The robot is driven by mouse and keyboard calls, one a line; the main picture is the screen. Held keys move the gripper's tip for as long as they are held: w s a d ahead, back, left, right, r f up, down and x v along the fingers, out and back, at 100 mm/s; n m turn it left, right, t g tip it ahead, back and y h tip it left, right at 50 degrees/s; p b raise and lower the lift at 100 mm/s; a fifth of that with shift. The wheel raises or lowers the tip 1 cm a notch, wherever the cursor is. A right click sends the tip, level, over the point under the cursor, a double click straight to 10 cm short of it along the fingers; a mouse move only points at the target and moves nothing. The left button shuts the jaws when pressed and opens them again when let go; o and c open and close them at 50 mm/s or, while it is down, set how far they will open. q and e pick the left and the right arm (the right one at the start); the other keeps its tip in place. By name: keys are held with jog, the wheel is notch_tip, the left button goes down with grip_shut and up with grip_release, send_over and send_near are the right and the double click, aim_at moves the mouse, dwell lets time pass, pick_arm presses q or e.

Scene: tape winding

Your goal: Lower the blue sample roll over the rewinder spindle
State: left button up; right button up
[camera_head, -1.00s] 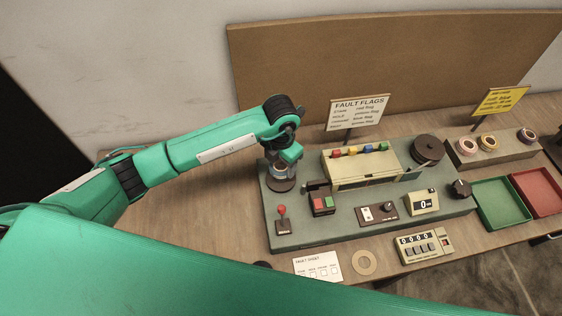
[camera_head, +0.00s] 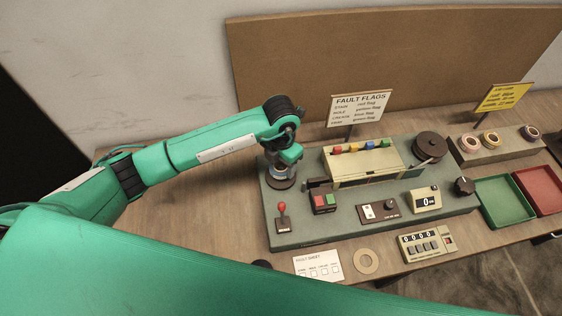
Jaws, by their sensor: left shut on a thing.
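My left gripper (camera_head: 284,163) points down at the left end of the grey-green machine (camera_head: 290,230). It is shut on a small roll with a bluish look (camera_head: 280,172), which is mostly covered by the gripper. The roll is right over a dark round disc (camera_head: 281,185) on the machine. The spindle there is hidden, and I cannot tell whether the roll is around it or just above it. My right gripper is not in view.
A cream box with coloured flags (camera_head: 362,165) and a second dark disc (camera_head: 430,147) are to the right. Several tape rolls sit on a block (camera_head: 500,149), behind green (camera_head: 503,202) and red trays (camera_head: 540,190).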

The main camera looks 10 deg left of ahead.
pick_arm(q)
jog(key=shift+f, duration=0.25)
dwell(0.4)
jog(key=shift+f+b, duration=0.3)
jog(key=shift+b, duration=0.1)
jog(key=shift+f+b, duration=0.65)
jog(key=shift+f, duration=0.05)
jog(key=o, duration=1.4)
jog(key=shift+c, duration=0.2)
jog(key=shift+r, duration=0.1)
jog(key=shift+r+p, duration=1.8)
jog(key=shift+r, duration=1.65)
